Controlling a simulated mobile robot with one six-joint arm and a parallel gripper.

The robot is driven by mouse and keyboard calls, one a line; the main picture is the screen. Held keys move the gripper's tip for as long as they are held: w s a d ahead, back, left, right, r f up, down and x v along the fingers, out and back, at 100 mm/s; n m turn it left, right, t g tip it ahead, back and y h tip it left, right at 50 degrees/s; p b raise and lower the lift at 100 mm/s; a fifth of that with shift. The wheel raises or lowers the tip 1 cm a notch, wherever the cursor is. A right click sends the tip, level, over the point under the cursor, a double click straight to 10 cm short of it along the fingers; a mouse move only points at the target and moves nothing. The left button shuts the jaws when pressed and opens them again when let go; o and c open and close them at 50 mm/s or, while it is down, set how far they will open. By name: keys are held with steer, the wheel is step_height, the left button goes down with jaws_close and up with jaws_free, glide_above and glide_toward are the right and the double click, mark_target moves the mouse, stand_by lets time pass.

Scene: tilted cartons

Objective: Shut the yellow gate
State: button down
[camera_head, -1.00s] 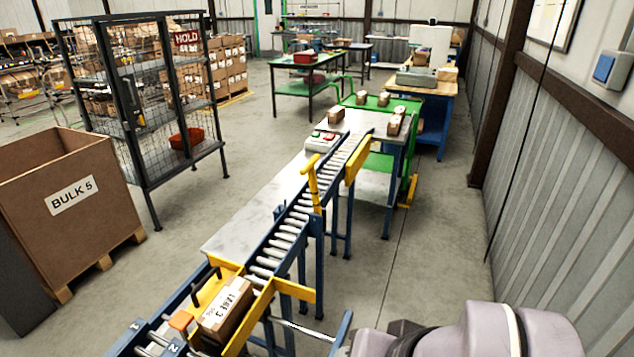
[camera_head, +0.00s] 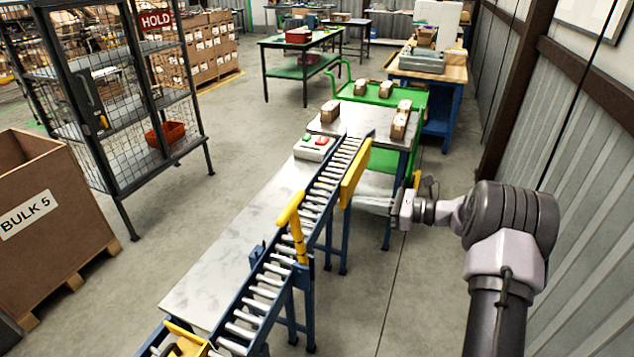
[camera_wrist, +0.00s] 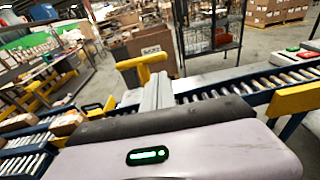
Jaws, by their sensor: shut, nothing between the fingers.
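A flat yellow panel (camera_head: 354,174), which looks like the gate, stands along the right side of the roller conveyor (camera_head: 262,292). A yellow post with a slanted top bar (camera_head: 297,226) stands nearer on the same conveyor. I cannot tell whether the two are joined. My gripper (camera_head: 402,210) is shut and empty, to the right of the conveyor and apart from the panel in the picture. In the wrist view, the fingers (camera_wrist: 157,92) point toward the yellow post (camera_wrist: 141,66), which is partly hidden behind them, and the panel (camera_wrist: 296,99) is at the right.
A grey-topped table (camera_head: 210,272) runs left of the conveyor, with a green-and-red button box (camera_head: 315,147) on it. A green cart (camera_head: 380,97) carries cartons behind. A wire cage (camera_head: 120,100) and the BULK 5 bin (camera_head: 50,220) stand left. A wall is close on the right.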

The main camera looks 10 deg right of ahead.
mark_target(302, 197)
steer(key=b+x, duration=0.1)
steer(key=x, duration=0.3)
steer(key=b+x, duration=0.1)
steer(key=x, duration=0.3)
steer(key=b+x, duration=0.1)
steer(key=x, duration=0.3)
steer(key=shift+s+a+f, duration=0.15)
steer(key=shift+s+a, duration=0.1)
steer(key=shift+a, duration=0.3)
steer(key=shift+w+a, duration=0.35)
steer(key=shift+a, duration=0.15)
